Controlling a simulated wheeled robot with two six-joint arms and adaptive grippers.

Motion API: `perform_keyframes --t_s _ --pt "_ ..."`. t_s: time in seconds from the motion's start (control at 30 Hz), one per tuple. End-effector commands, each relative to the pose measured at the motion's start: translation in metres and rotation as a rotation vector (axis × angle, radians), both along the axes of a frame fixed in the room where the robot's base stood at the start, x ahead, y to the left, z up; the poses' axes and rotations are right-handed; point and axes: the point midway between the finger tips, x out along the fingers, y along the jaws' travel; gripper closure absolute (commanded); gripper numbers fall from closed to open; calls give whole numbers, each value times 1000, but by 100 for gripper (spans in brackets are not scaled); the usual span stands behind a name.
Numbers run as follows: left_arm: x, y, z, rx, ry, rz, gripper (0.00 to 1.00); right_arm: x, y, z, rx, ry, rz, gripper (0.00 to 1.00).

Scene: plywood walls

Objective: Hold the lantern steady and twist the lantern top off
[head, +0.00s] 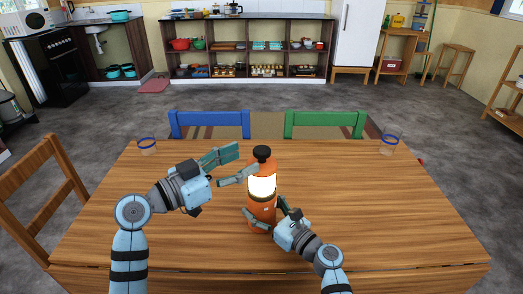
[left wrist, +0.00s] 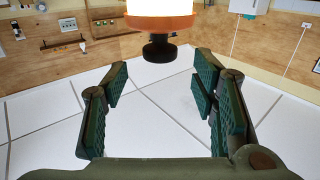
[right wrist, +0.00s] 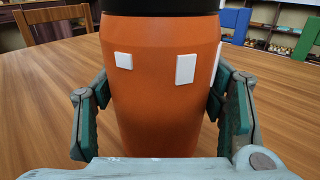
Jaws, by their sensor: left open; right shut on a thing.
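The lantern (head: 262,209) stands upright on the wooden table, with an orange body, a glowing white band and an orange top with a black knob (head: 262,153). My right gripper (head: 264,217) is shut on the lower orange body, which fills the right wrist view (right wrist: 160,95) between its fingers. My left gripper (head: 232,164) is open at the height of the lantern's top, just left of it. In the left wrist view the black knob (left wrist: 159,48) and part of the orange top (left wrist: 160,22) lie ahead of the spread fingers, with nothing between them.
The wooden table (head: 350,215) is mostly clear around the lantern. A blue chair (head: 210,124) and a green chair (head: 324,124) stand behind the table.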

Motion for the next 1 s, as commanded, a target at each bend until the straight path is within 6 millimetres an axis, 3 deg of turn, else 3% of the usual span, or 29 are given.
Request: perform_keyframes --t_s 0.1,0.23,0.57,0.87,1.0 --pt "19 -25 1 -3 3 -3 47 0 0 0 -1 -1 0 64" --pt "35 -44 0 -2 3 -1 47 0 0 0 -1 -1 -1 64" --pt "42 -53 -1 2 2 0 47 0 0 0 0 0 0 64" --pt "42 -52 -1 3 3 2 92 0 0 0 0 0 1 64" --pt "42 -52 -1 3 3 -1 95 0 0 0 0 0 1 64"
